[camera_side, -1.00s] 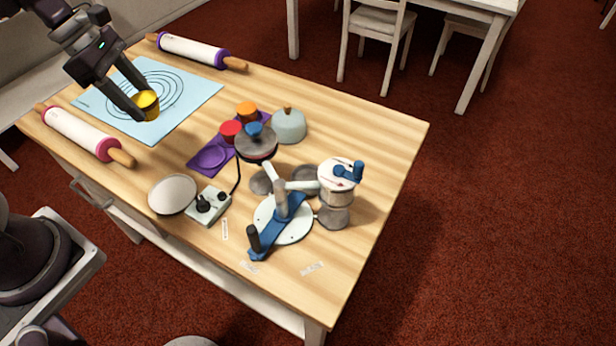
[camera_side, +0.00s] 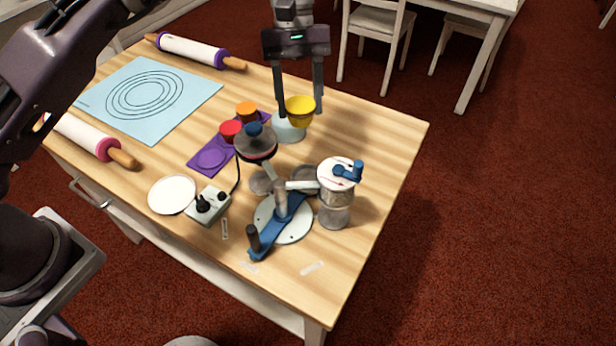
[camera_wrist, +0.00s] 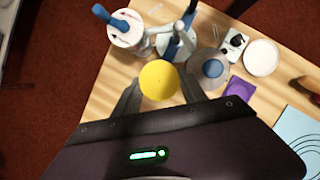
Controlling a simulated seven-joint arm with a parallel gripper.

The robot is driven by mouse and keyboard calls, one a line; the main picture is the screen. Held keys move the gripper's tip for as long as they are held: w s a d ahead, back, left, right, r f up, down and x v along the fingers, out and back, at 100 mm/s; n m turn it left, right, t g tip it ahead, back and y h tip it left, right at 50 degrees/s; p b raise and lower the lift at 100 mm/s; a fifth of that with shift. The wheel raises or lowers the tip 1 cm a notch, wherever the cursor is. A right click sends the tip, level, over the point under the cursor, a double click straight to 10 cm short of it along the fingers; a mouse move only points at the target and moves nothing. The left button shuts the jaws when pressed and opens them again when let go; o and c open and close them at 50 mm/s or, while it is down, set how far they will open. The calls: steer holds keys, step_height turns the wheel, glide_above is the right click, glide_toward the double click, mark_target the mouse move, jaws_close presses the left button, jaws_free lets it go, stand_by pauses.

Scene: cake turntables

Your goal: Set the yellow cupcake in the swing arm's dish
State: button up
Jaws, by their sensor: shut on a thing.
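The yellow cupcake (camera_side: 300,110) is held up between the fingers of my gripper (camera_side: 300,108), above the back right part of the table. It hides part of the pale teal dome behind and below it. In the wrist view the yellow cupcake (camera_wrist: 160,80) sits between my fingertips (camera_wrist: 158,84). The swing arm device has a white round base (camera_side: 295,232), a blue bar (camera_side: 268,238) with a black handle, and a grey post (camera_side: 280,200). Grey dishes (camera_side: 262,183) lie beside the post; I cannot tell which is the swing arm's dish.
A grey disc with a blue knob (camera_side: 255,142) stands near red (camera_side: 230,130) and orange (camera_side: 247,112) cupcakes by a purple tray (camera_side: 208,160). A tall canister with a white top (camera_side: 338,172) stands right. A control box (camera_side: 208,205), white plate (camera_side: 172,195), rolling pins and blue mat (camera_side: 150,120) lie left.

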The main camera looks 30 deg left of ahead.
mark_target(306, 107)
steer(key=shift+s+d+f+m, duration=0.25)
steer(key=shift+d+f, duration=0.05)
steer(key=shift+d, duration=0.3)
steer(key=shift+s+d+f+m, duration=0.2)
steer(key=shift+d+f+m, duration=0.05)
steer(key=shift+d, duration=0.3)
step_height(306, 107, down, 14)
steer(key=shift+w+a+f, duration=0.1)
steer(key=shift+f, duration=0.15)
steer(key=o, duration=1.5)
steer(key=v, duration=1.2)
steer(key=shift+w, duration=0.15)
steer(key=shift+r, duration=0.3)
